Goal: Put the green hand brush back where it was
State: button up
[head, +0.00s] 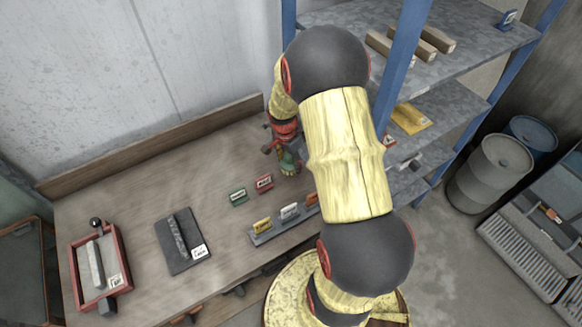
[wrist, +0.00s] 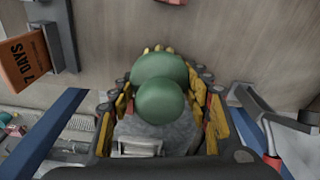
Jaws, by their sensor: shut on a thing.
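The green hand brush (head: 289,163) is in my gripper (head: 283,147), near the back right part of the workbench, beside the shelf post. In the wrist view its rounded green top (wrist: 160,95) sits between the yellow-padded fingers of my gripper (wrist: 158,82), which are shut around it. The underside of the brush is hidden, and I cannot tell whether it touches the bench. My arm hides part of the bench and shelf in the head view.
A blue-posted shelf (head: 402,55) stands right. An orange "7 DAYS" card (wrist: 25,62) shows close by.

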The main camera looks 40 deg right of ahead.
aim_at(291, 167)
jog(key=shift+d+f, duration=0.1)
jog(key=shift+f, duration=1.55)
jog(key=shift+f+b, duration=0.1)
jog(key=shift+b, duration=0.2)
jog(key=o, duration=0.9)
jog(key=shift+o, duration=0.5)
